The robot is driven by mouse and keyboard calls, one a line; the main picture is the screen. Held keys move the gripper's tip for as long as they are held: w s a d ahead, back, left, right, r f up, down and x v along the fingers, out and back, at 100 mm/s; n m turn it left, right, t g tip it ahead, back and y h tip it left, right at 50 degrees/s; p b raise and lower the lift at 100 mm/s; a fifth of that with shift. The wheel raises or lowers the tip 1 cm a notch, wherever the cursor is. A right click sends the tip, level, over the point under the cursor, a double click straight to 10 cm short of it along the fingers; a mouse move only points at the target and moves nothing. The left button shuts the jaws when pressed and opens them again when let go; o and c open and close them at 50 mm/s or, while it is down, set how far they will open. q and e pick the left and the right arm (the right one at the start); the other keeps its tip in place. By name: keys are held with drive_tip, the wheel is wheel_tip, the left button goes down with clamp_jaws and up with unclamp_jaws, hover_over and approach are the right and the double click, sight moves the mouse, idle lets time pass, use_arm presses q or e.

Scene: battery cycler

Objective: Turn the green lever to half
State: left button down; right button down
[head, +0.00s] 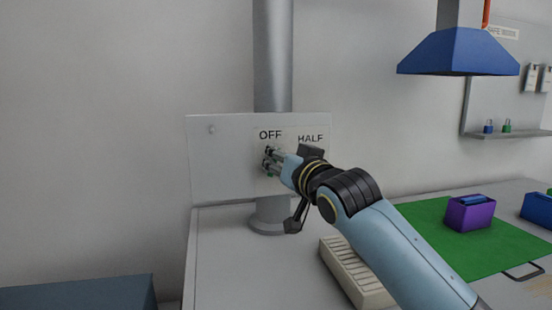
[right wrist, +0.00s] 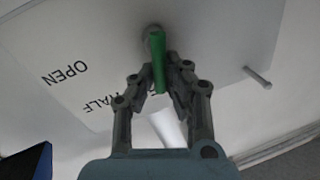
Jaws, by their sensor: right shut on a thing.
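The green lever (right wrist: 158,62) shows in the right wrist view, fixed at one end to a pale panel. Its free end lies between the fingers of my right gripper (right wrist: 160,92), which is shut on it. In the head view my right gripper (head: 272,160) is at the panel (head: 225,160), just below the OFF label and left of the HALF label; it hides the lever there. The right wrist view shows the labels OPEN and HALF on the panel, HALF partly covered by a finger. My left gripper is not in view.
A grey vertical pipe (head: 273,60) stands behind the panel. A beige slotted box (head: 345,268) sits on the bench below my right arm. A green mat (head: 425,225) with a purple bin (head: 470,213) lies to the right. A blue hood (head: 458,53) hangs above right.

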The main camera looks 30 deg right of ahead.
drive_tip(key=shift+s+d+f+m+t+h+b, duration=0.1)
drive_tip(key=shift+d+f+m+t+b, duration=0.1)
drive_tip(key=shift+m+b, duration=0.7)
drive_tip(key=shift+d+f+m+t+h+b, duration=0.1)
drive_tip(key=shift+d+m+t+b, duration=0.25)
drive_tip(key=shift+m, duration=0.8)
drive_tip(key=shift+s+d+f+m+t+h+b, duration=0.1)
drive_tip(key=shift+m+b, duration=0.7)
drive_tip(key=shift+m, duration=0.25)
drive_tip(key=c, duration=1.3)
unclamp_jaws()
drive_tip(key=shift+d, duration=0.1)
drive_tip(key=shift+c, duration=0.2)
drive_tip(key=s+a+f, duration=0.1)
drive_tip(key=s, duration=1)
drive_tip(key=shift+s+f, duration=0.2)
drive_tip(key=shift+s, duration=0.2)
drive_tip(key=shift+a+f, duration=0.1)
